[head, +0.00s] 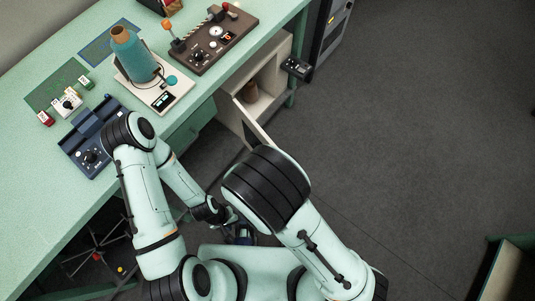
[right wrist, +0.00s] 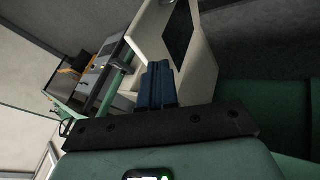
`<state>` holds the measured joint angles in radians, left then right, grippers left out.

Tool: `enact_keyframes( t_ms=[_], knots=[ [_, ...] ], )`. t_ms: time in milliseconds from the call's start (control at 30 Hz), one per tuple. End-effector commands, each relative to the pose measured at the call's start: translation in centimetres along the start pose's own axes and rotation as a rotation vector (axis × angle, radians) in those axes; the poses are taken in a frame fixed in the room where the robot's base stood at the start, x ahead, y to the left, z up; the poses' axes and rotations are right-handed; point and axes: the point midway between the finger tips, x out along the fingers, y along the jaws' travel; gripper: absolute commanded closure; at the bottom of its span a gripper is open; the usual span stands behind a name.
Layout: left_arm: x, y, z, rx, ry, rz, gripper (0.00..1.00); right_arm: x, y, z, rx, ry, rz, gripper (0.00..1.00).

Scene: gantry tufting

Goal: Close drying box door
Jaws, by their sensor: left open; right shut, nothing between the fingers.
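The cream drying box (head: 270,78) stands under the bench, its front open with a brown pot (head: 250,92) inside. Its door (head: 254,126) stands swung out from the box, seen almost edge-on. In the right wrist view, a cream panel with a dark window, which looks like the door (right wrist: 205,62), is just beyond my right gripper (right wrist: 160,68). The blue fingers there are shut and empty; I cannot tell whether they touch the panel. In the head view my right arm hides that gripper. My left gripper (head: 240,234) is open, low near my base, away from the box.
The green bench (head: 200,118) holds a scale (head: 170,97) with a teal yarn cone (head: 135,58), a brown control panel (head: 213,40) and a blue device (head: 88,155). A dark cabinet (head: 332,30) stands right of the box. The grey floor at right is mostly clear.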

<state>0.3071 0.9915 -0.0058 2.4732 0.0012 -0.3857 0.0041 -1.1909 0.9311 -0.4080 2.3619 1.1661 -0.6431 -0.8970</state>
Motion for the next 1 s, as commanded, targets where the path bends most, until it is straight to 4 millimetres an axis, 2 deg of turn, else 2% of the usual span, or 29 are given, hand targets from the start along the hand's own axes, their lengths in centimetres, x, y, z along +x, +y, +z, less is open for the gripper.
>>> enact_keyframes(
  t_ms=[300, 433, 500, 700, 1000],
  knots=[
    [2.3, -0.9, 0.2, -0.003, -0.008, -0.003, 0.49, 7.0, -0.1, 0.4, 0.002, -0.006, 0.001, 1.00],
    [2.8, -1.1, 0.2, -0.004, -0.010, -0.003, 0.49, 9.3, 0.2, 0.3, 0.004, -0.005, 0.001, 1.00],
    [2.8, -1.1, 0.2, -0.004, -0.010, -0.003, 0.49, 9.6, 1.5, 0.2, 0.006, -0.004, 0.001, 1.00],
    [2.9, -1.1, 0.2, -0.004, -0.010, -0.003, 0.49, 10.4, 3.2, 0.1, 0.003, -0.002, -0.001, 1.00],
    [2.9, -1.1, 0.2, -0.004, -0.010, -0.003, 0.49, 10.6, 3.5, 0.1, 0.000, -0.002, -0.002, 1.00]
  ],
)
